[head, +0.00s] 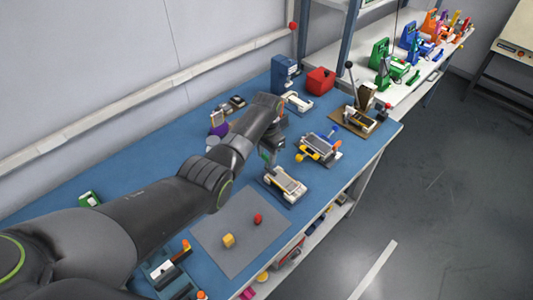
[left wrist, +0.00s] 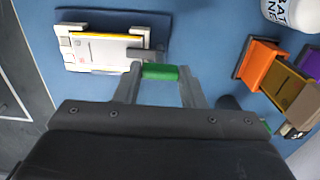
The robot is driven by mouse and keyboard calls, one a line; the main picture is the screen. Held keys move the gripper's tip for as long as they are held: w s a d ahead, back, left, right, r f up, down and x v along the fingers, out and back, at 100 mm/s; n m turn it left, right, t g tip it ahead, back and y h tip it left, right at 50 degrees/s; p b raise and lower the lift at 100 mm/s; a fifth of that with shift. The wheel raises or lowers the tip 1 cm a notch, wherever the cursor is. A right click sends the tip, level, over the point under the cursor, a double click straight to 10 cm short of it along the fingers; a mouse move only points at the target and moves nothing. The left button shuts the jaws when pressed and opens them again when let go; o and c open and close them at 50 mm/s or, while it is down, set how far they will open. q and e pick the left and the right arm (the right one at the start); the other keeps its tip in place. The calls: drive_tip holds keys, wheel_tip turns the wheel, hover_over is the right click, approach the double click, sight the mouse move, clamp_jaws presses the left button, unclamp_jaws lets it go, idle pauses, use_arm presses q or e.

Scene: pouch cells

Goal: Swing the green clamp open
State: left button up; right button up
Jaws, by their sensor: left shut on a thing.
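The green clamp (left wrist: 160,72) shows in the left wrist view as a short green grip between my left gripper's fingertips (left wrist: 162,76). My left gripper is shut on it. Beside it, a fixture (left wrist: 75,15) holds a flat white cell (left wrist: 95,50) with a yellow strip along one edge. A grey bar (left wrist: 142,54) lies at the fixture's side near the green grip. In the head view my left gripper (head: 268,154) is low over the blue bench, just behind the fixture with the cell (head: 286,184). My forearm and gripper hide most of the clamp there. My right gripper is not in view.
A yellow-and-blue fixture (head: 320,147) stands to the right on the bench. A grey mat (head: 232,255) with a yellow and a red block lies in front. In the wrist view, an orange block (left wrist: 256,62) and a white container (left wrist: 290,12) are at right.

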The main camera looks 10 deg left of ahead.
use_arm(q)
drive_tip(key=n+p, duration=0.1)
drive_tip(key=n, duration=0.2)
drive_tip(key=shift+r+n+p, duration=0.15)
drive_tip(key=shift+n+p, duration=0.15)
drive_tip(key=shift+p, duration=0.05)
drive_tip(key=n+p, duration=0.1)
drive_tip(key=n, duration=0.3)
drive_tip(key=n+p, duration=0.1)
drive_tip(key=n, duration=0.9)
idle(0.4)
drive_tip(key=o, duration=1)
